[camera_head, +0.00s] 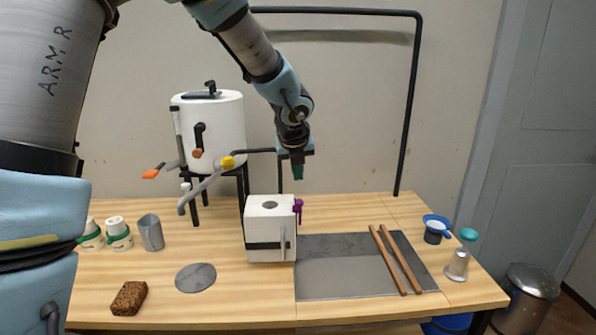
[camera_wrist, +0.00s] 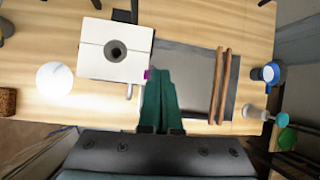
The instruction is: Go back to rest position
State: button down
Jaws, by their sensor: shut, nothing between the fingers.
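My arm reaches in from the upper left and bends down toward the table. The gripper is apart from everything on the table.
A white box machine (camera_head: 270,245) with a purple knob stands mid-table. A white tank (camera_head: 222,135) with taps stands behind it, beside a black frame (camera_head: 408,110). Two wooden sticks (camera_head: 396,260) lie on a grey mat (camera_head: 340,283). Cups, a sponge (camera_head: 129,298) and a disc (camera_head: 196,278) sit left.

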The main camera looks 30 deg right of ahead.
dwell(0.4)
jog(key=a+f+n+g+y+b, duration=0.1)
jog(key=a+f+n+y, duration=0.1)
jog(key=a+n, duration=0.95)
jog(key=a+f+n+y, duration=0.1)
jog(key=a+f+n, duration=0.1)
jog(key=a+n, duration=0.9)
jog(key=s+a+f+n+g, duration=0.1)
jog(key=s+a+n, duration=0.3)
jog(key=a+n, duration=0.4)
jog(key=s+a+f+n+g+b, duration=0.1)
jog(key=s+a+n, duration=0.4)
jog(key=a+n, duration=0.3)
jog(key=shift+a+f, duration=0.15)
jog(key=shift+a, duration=0.7)
jog(key=c, duration=1.5)
grip_release()
